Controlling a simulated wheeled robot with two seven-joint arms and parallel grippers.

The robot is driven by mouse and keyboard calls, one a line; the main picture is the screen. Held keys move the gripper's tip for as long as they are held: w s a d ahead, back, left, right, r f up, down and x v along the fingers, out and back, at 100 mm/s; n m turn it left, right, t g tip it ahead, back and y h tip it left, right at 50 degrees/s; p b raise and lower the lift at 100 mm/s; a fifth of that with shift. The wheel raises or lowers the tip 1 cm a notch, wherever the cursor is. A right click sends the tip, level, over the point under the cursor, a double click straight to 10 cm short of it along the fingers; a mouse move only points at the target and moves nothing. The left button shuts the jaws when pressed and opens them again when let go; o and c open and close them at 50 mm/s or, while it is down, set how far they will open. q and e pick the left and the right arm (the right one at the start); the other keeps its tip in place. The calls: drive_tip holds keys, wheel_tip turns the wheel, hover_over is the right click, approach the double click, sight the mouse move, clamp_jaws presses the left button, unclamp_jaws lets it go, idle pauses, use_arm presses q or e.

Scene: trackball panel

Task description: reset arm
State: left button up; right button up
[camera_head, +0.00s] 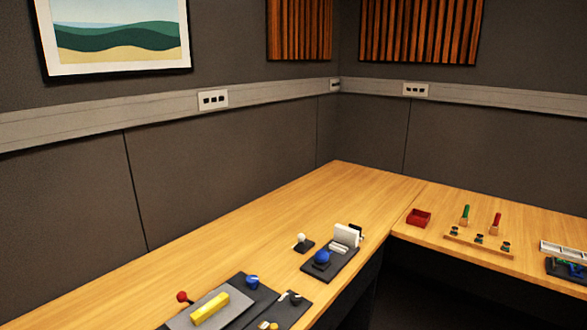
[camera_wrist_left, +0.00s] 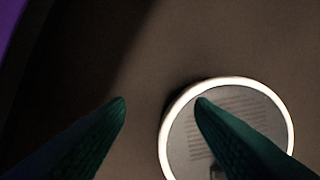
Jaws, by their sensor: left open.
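My left gripper (camera_wrist_left: 161,103) shows in the left wrist view as two dark green fingers, spread apart with nothing between them. Behind the right finger is a round grey disc with a bright white rim (camera_wrist_left: 177,98); I cannot tell what it is. Neither gripper shows in the head view. There, a trackball panel with a blue ball (camera_head: 322,257) lies on the wooden desk, right of centre and low in the picture.
The wooden desk (camera_head: 290,205) forms a corner and is clear along its back. A control panel with a yellow bar (camera_head: 210,308) and a red-knobbed lever (camera_head: 182,297) lies at the front. A red tray (camera_head: 418,217) and a wooden rack (camera_head: 478,245) are at right.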

use_arm(q)
drive_tip(key=s+a+f+b, duration=0.1)
drive_tip(key=s+f+b, duration=0.1)
drive_tip(key=s+f, duration=0.6)
drive_tip(key=s+a+f+g+b, duration=0.1)
drive_tip(key=s+a+f+b, duration=0.1)
drive_tip(key=s+f, duration=0.6)
wheel_tip(320, 180, down, 5)
drive_tip(key=shift+s+r, duration=0.15)
drive_tip(key=shift+s, duration=0.1)
drive_tip(key=shift+c, duration=0.3)
idle(0.4)
